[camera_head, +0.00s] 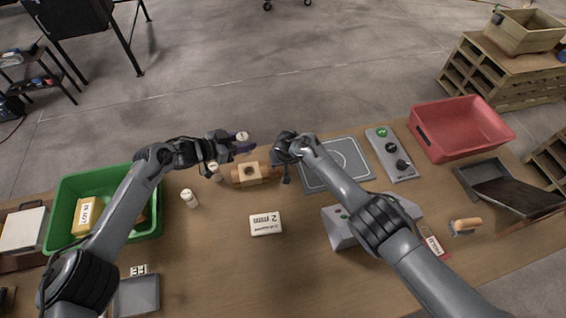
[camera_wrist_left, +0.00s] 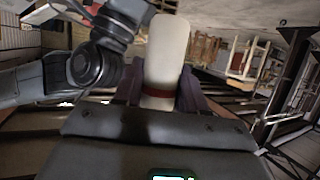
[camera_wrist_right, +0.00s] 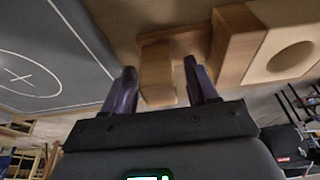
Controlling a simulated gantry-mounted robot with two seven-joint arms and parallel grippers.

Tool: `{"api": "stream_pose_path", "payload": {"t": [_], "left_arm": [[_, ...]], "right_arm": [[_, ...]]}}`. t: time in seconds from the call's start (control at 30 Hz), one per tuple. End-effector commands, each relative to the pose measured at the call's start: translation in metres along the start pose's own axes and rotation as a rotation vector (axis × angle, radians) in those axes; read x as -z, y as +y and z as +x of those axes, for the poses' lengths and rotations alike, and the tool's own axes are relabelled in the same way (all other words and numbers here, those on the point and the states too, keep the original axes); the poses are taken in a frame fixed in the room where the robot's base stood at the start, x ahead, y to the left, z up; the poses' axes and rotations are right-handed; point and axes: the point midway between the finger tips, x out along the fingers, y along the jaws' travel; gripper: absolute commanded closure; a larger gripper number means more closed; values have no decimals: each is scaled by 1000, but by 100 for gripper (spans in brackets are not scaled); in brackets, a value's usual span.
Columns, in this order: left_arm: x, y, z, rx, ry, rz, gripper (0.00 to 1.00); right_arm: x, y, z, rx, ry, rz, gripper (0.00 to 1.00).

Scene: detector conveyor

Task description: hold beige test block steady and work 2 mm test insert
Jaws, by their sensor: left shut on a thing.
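The beige test block (camera_head: 250,172) sits on the wooden table, with a dark round hole in its top and darker wood at both sides. The right wrist view shows its hole and pale face (camera_wrist_right: 285,45). My left gripper (camera_head: 240,148) is shut on a white cylindrical insert with a red band (camera_wrist_left: 167,60), held above and behind the block. My right gripper (camera_head: 285,170) is at the block's right end. Its purple fingers (camera_wrist_right: 160,85) are open on either side of a wooden tab (camera_wrist_right: 158,72), with a gap visible. Two more white-topped inserts (camera_head: 213,168) (camera_head: 189,198) stand left of the block.
A white card reading 2 mm (camera_head: 265,224) lies in front of the block. A green bin (camera_head: 62,210) stands left; a grey marked plate (camera_head: 340,163), a button panel (camera_head: 392,155) and a red bin (camera_head: 460,128) stand right. A grey device (camera_head: 340,228) is partly under my right arm.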

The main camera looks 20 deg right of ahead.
Motion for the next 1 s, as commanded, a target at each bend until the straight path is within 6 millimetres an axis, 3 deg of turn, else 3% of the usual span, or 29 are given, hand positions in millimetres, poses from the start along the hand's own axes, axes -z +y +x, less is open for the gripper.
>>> {"api": "stream_pose_path", "payload": {"t": [0.03, 0.37, 0.6, 0.73, 0.9, 1.0], "left_arm": [[0, 0, 0, 0, 1, 0, 92], [0, 0, 0, 0, 1, 0, 92], [-2, -1, 0, 5, 0, -2, 92], [-5, -16, 1, 59, 0, -25, 92], [29, -47, 4, 205, 5, -85, 92], [39, -55, 6, 307, 3, -131, 92]], "right_arm": [[0, 0, 0, 0, 0, 0, 51], [0, 0, 0, 0, 0, 0, 100], [0, 0, 0, 0, -1, 0, 100], [0, 0, 0, 0, -1, 0, 100], [0, 0, 0, 0, -1, 0, 100], [0, 0, 0, 0, -1, 0, 100]]}}
